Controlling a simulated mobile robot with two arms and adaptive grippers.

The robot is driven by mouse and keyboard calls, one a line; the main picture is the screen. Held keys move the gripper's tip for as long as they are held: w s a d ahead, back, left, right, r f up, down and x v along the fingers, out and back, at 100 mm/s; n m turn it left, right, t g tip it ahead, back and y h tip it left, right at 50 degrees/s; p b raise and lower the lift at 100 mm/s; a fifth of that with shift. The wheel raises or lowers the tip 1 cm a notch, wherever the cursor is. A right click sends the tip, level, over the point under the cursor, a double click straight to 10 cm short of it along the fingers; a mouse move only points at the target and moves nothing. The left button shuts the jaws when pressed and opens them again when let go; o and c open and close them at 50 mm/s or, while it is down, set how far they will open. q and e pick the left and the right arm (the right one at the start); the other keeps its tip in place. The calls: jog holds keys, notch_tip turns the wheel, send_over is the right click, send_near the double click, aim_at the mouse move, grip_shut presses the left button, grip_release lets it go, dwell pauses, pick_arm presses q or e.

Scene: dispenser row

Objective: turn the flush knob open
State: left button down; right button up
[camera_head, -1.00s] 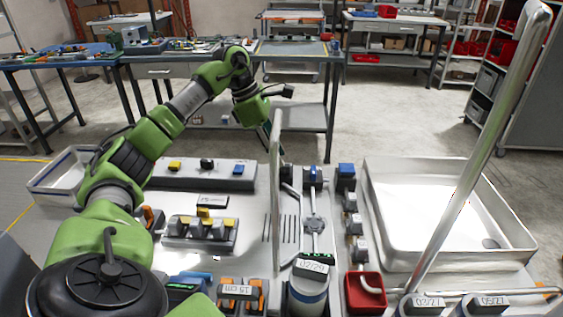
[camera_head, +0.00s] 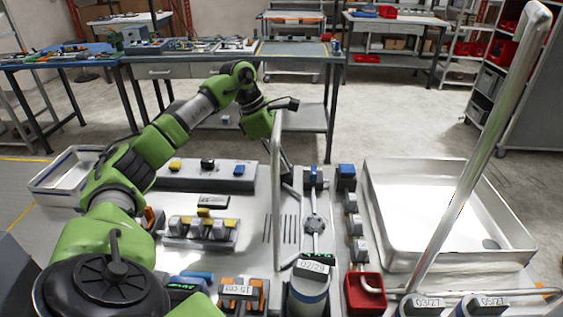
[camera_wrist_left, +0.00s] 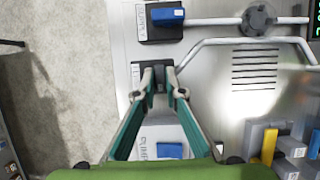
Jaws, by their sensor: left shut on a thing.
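In the left wrist view, my left gripper (camera_wrist_left: 158,80) is shut on a small dark knob (camera_wrist_left: 158,74), which I take for the flush knob. The knob sits on the metal panel by a small label plate (camera_wrist_left: 137,76) that I cannot read. The fingertips cover most of the knob, so its turn angle does not show. In the head view, my left gripper (camera_head: 286,172) reaches down to the far edge of the panel, partly behind an upright metal pipe (camera_head: 276,210); the knob is hidden there. My right gripper is not in view.
Blue switches flank the knob in the wrist view, one above (camera_wrist_left: 165,15) and one below (camera_wrist_left: 169,150). A bent pipe (camera_wrist_left: 215,42) runs close on the right. In the head view, a white basin (camera_head: 440,262) stands at right, and a grey switch block (camera_head: 205,175) at left.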

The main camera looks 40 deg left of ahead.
pick_arm(q)
jog(key=shift+n, duration=0.3)
jog(key=n+y, duration=0.1)
jog(key=n, duration=0.1)
jog(key=n+t, duration=0.1)
jog(key=n, duration=0.1)
jog(key=shift+s+d+y, duration=0.1)
jog(key=shift+y, duration=0.3)
jog(key=n, duration=0.2)
jog(key=n+y, duration=0.1)
jog(key=n, duration=0.1)
jog(key=n+y, duration=0.1)
jog(key=n, duration=0.1)
jog(key=shift+d+r+n+t, duration=0.1)
jog(key=shift+d+n+t, duration=0.2)
jog(key=shift+n, duration=0.1)
jog(key=n+y, duration=0.1)
jog(key=n, duration=0.2)
jog(key=shift+y, duration=0.3)
jog(key=shift+n+g+y+p, duration=0.3)
jog(key=shift+n+g+y, duration=0.2)
jog(key=shift+n, duration=1.2)
jog(key=c, duration=2.1)
grip_release()
